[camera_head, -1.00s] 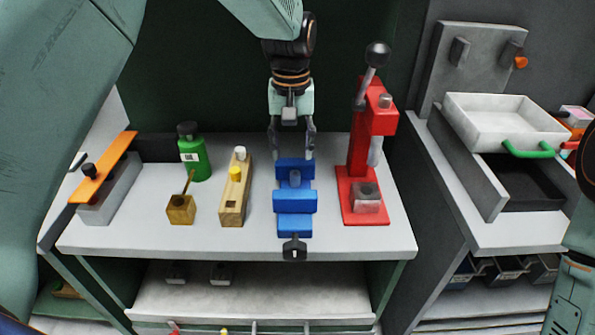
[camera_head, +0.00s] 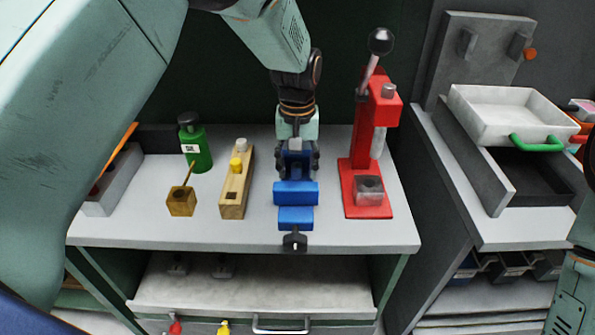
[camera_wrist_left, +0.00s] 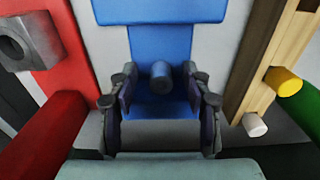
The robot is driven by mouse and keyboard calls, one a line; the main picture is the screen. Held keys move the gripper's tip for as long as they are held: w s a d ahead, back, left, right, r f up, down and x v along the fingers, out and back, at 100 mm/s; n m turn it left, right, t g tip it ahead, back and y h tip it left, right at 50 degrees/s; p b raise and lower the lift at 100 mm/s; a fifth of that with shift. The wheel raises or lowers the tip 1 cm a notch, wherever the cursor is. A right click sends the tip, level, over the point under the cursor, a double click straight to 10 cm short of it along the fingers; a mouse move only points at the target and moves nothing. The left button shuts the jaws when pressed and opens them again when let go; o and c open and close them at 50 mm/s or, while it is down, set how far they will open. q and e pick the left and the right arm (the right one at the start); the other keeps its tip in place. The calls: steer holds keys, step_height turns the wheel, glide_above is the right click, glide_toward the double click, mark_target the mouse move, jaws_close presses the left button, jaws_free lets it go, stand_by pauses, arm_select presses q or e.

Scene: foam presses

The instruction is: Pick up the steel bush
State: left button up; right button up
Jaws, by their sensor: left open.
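The steel bush (camera_wrist_left: 161,76) is a short grey cylinder in the blue vise (camera_head: 296,193); the vise also shows in the left wrist view (camera_wrist_left: 160,40). In the head view the bush is hidden behind my left gripper (camera_head: 297,168), which reaches down over the back of the vise. In the left wrist view my left gripper (camera_wrist_left: 161,92) is open, with one finger on each side of the bush and gaps between. How far down the fingers reach beside the bush is hard to tell. My right gripper is out of view.
A red lever press (camera_head: 366,200) stands right of the vise. A wooden block (camera_head: 233,197) with white and yellow pegs, a brass pot (camera_head: 181,202) and a green bottle (camera_head: 199,150) stand left. A white tray (camera_head: 500,125) is far right. The table front is clear.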

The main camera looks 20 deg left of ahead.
arm_select(q)
steer(key=shift+w+a+f, duration=0.15)
steer(key=shift+w+a, duration=0.05)
steer(key=shift+s+d, duration=0.2)
steer(key=c, duration=0.6)
steer(key=shift+w+a, duration=0.1)
jaws_close()
steer(key=shift+r, duration=0.2)
